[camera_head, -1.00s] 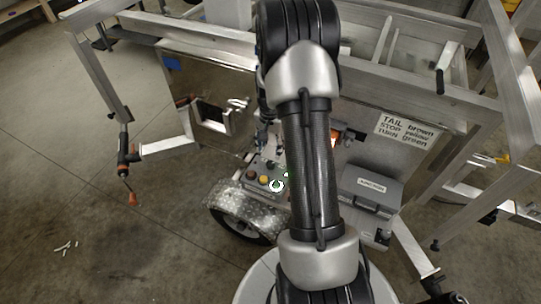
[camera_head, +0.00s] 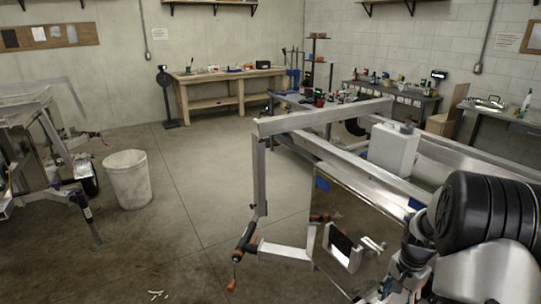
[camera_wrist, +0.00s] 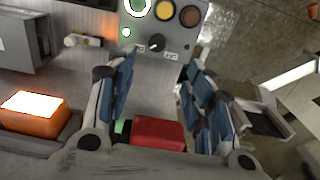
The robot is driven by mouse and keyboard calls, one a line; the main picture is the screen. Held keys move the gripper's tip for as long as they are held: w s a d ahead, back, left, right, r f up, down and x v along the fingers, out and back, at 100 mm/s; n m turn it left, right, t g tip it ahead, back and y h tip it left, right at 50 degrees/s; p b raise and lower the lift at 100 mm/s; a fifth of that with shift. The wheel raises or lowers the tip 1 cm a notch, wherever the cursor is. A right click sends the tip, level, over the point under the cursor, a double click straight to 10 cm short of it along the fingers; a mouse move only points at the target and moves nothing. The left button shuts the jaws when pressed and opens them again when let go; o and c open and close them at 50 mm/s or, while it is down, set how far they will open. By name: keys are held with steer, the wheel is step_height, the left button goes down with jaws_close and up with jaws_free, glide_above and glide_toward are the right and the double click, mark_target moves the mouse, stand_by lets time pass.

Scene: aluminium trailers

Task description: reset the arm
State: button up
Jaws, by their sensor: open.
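My gripper (camera_wrist: 158,78) shows in the wrist view with its two blue-padded fingers spread apart and nothing clamped between the tips. A red block (camera_wrist: 158,132) shows between the finger bases; I cannot tell whether it touches them. Beyond the fingertips is a grey control box (camera_wrist: 160,27) with a green-lit ring, a yellow button, a brown button and a dark knob. In the head view my arm enters at the lower right, beside the near aluminium trailer frame (camera_head: 322,116). The gripper's fingers cannot be made out there.
An orange lamp (camera_wrist: 30,112) sits left of my gripper, and a grey case (camera_wrist: 25,45) is above it. A white jug (camera_head: 393,148) stands on the trailer. A white bucket (camera_head: 128,180) is on the floor. A wooden workbench (camera_head: 228,78) lines the back wall. The middle floor is clear.

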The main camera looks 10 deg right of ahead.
steer(key=s+a+r+n+t, duration=0.1)
steer(key=s+a+r+n, duration=0.2)
steer(key=a+r, duration=0.6)
steer(key=s+a+r+n+t, duration=0.1)
steer(key=s+a+r+n, duration=0.25)
steer(key=a+r, duration=0.55)
steer(key=s+a+r+n+t, duration=0.1)
steer(key=s+a+r+n, duration=0.1)
steer(key=s, duration=0.5)
steer(key=s+a+r+n+t, duration=0.1)
steer(key=s+a+r+n, duration=0.1)
steer(key=s+a+n, duration=0.3)
steer(key=shift+s+a+r+t, duration=0.3)
steer(key=shift+s+a+r, duration=0.05)
steer(key=shift+s+a, duration=0.6)
steer(key=shift+c, duration=0.5)
